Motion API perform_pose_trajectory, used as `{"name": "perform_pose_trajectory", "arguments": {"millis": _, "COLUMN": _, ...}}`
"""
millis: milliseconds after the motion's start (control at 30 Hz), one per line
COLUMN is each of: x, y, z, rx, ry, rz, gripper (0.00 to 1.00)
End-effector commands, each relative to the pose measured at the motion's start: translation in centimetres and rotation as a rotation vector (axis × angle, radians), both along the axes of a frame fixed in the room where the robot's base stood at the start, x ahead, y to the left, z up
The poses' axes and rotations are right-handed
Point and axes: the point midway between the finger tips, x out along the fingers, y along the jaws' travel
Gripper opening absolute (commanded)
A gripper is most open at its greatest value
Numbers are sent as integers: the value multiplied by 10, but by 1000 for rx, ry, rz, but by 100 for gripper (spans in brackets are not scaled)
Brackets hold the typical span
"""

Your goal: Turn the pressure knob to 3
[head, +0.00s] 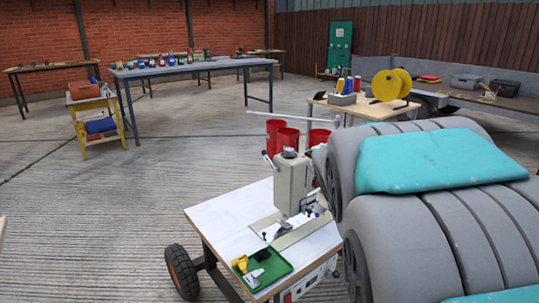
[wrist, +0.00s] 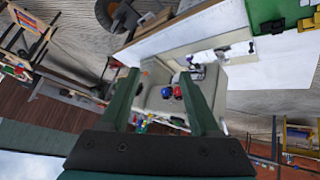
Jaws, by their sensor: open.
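A cream sewing-type machine (head: 292,182) stands on a white-topped table (head: 226,222) in the head view, with a dark part on its top. In the wrist view, the machine (wrist: 150,96) is seen upside down between my fingers. A red knob-like part (wrist: 178,92) and a blue one (wrist: 166,92) show on or by it, side by side. I cannot tell which is the pressure knob, and no numbers can be read. My gripper (wrist: 158,74) is open and empty, its dark green fingers apart on either side of these parts. It is not seen in the head view.
A green tray (head: 276,268) with a yellow item lies on the table's front. Red buckets (head: 288,138) stand behind the machine. Large grey and teal forms block the head view's lower right. Concrete floor (head: 100,215) is open at left.

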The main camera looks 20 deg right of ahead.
Motion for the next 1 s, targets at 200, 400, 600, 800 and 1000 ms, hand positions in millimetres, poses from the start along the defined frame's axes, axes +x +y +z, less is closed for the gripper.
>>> {"name": "perform_pose_trajectory", "arguments": {"millis": 200, "x": 127, "y": -80, "z": 69, "rx": -176, "ry": -370, "rz": 60, "gripper": 71}}
{"name": "perform_pose_trajectory", "arguments": {"millis": 400, "x": 218, "y": -99, "z": 110, "rx": -231, "ry": -635, "rz": 268, "gripper": 71}}
{"name": "perform_pose_trajectory", "arguments": {"millis": 600, "x": 276, "y": -82, "z": 102, "rx": -144, "ry": -808, "rz": 561, "gripper": 71}}
{"name": "perform_pose_trajectory", "arguments": {"millis": 800, "x": 288, "y": -45, "z": 63, "rx": 68, "ry": -889, "rz": 872, "gripper": 71}}
{"name": "perform_pose_trajectory", "arguments": {"millis": 1000, "x": 270, "y": -19, "z": 27, "rx": 263, "ry": -894, "rz": 1066, "gripper": 71}}
